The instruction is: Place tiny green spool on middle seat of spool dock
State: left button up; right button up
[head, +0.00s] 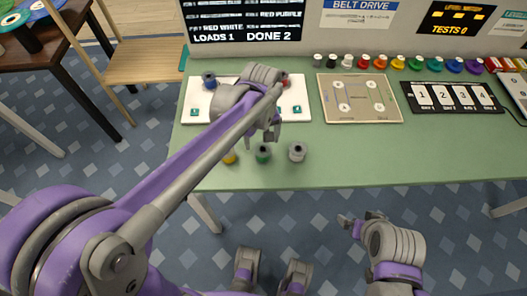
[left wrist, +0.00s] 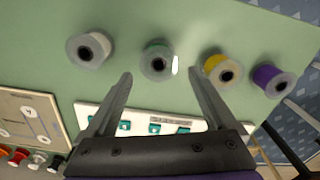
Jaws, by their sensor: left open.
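The green spool (head: 263,153) stands on the green table near its front edge, with a dark hole in its top. It also shows in the left wrist view (left wrist: 157,62). My left gripper (head: 263,140) is open and empty just behind it; in the left wrist view the fingertips (left wrist: 160,75) lie to either side of the spool's near part, apart from it. The white spool dock (head: 296,108) lies behind, with a blue spool (head: 209,80) at its left and a red spool (head: 285,80) at its right. My left arm hides the dock's middle. My right gripper (head: 346,220) is low in front of the table.
A grey-white spool (head: 297,152) and a yellow spool (head: 229,157) flank the green one closely. A purple spool (left wrist: 270,80) stands beyond the yellow. A beige board (head: 360,116) and numbered black tray (head: 455,108) lie right. The table's front right is clear.

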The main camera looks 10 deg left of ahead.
aim_at(263, 149)
pick_arm(q)
notch_tip(263, 149, down, 6)
jog(key=shift+s+d+r+b, duration=0.1)
jog(key=shift+d+b, duration=0.05)
jog(key=shift+b, duration=0.3)
jog(key=c, duration=1.3)
jog(key=shift+o, duration=0.2)
jog(key=shift+r, duration=0.1)
